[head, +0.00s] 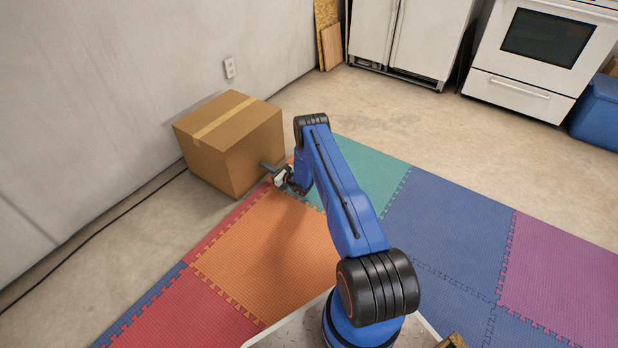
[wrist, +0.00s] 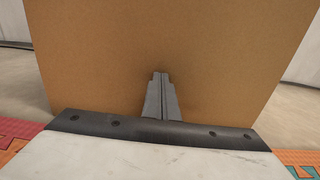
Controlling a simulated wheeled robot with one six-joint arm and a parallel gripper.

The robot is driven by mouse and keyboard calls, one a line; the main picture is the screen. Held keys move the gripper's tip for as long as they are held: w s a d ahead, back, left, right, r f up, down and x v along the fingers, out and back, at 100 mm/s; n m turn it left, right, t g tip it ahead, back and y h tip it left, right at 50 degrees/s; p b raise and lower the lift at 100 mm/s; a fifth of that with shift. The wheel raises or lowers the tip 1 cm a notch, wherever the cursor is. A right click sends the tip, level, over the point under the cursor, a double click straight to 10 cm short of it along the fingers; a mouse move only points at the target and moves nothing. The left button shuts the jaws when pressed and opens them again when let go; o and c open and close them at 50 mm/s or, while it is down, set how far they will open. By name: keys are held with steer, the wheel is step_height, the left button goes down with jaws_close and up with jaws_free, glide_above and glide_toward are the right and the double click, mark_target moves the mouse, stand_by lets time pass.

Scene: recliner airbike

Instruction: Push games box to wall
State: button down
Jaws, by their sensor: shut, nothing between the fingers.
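The games box is a brown cardboard box (head: 228,143), closed with a tape strip along its top. It stands on the concrete floor beside the left wall (head: 120,90), at the corner of the foam mats. Whether its back touches the wall I cannot tell. My gripper (head: 268,167) is shut and empty, low at the box's near right face, its tips at or very close to the cardboard. In the wrist view the box face (wrist: 230,60) fills most of the picture, with the shut fingers (wrist: 160,95) pointing at it.
Coloured foam mats (head: 270,250) cover the floor around my base. A black cable (head: 95,238) runs along the wall's foot. A white fridge (head: 410,40), a stove (head: 540,60) and a blue bin (head: 598,112) stand at the back. Bare concrete lies between the mats and the fridge.

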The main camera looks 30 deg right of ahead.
steer(key=shift+x, duration=5.35)
steer(key=v, duration=0.6)
